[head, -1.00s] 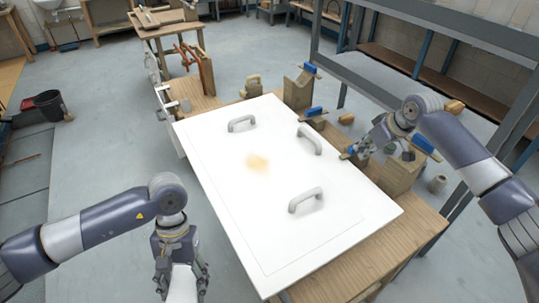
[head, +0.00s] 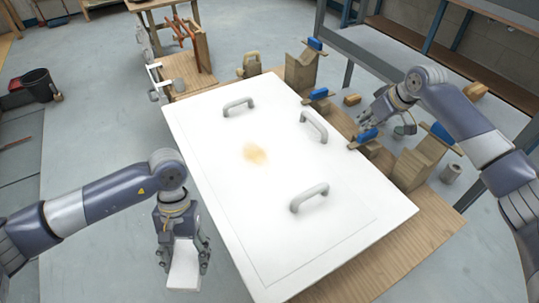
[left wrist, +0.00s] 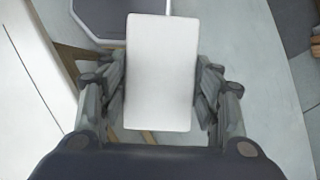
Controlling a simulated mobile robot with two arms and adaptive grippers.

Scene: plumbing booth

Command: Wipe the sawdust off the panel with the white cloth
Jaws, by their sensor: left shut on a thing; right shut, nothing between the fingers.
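The white panel (head: 270,215) lies on the wooden bench, with three grey handles on it. A tan patch of sawdust (head: 255,153) is on the panel's middle, between the handles. My left gripper (head: 183,262) is at the panel's near left side, beside its edge, and is shut on the white cloth (head: 183,268). In the left wrist view the cloth (left wrist: 160,75) shows as a white block between the fingers (left wrist: 160,100). My right gripper (head: 372,118) is shut and empty beyond the panel's right edge, near the blue-handled clamps.
Wooden blocks and blue-handled clamps (head: 318,94) stand along the bench's right edge. Three handles rise from the panel: far left (head: 238,106), far right (head: 314,127) and near right (head: 309,197). A grey frame (head: 400,65) stands behind. A dark bucket (head: 38,84) is on the floor.

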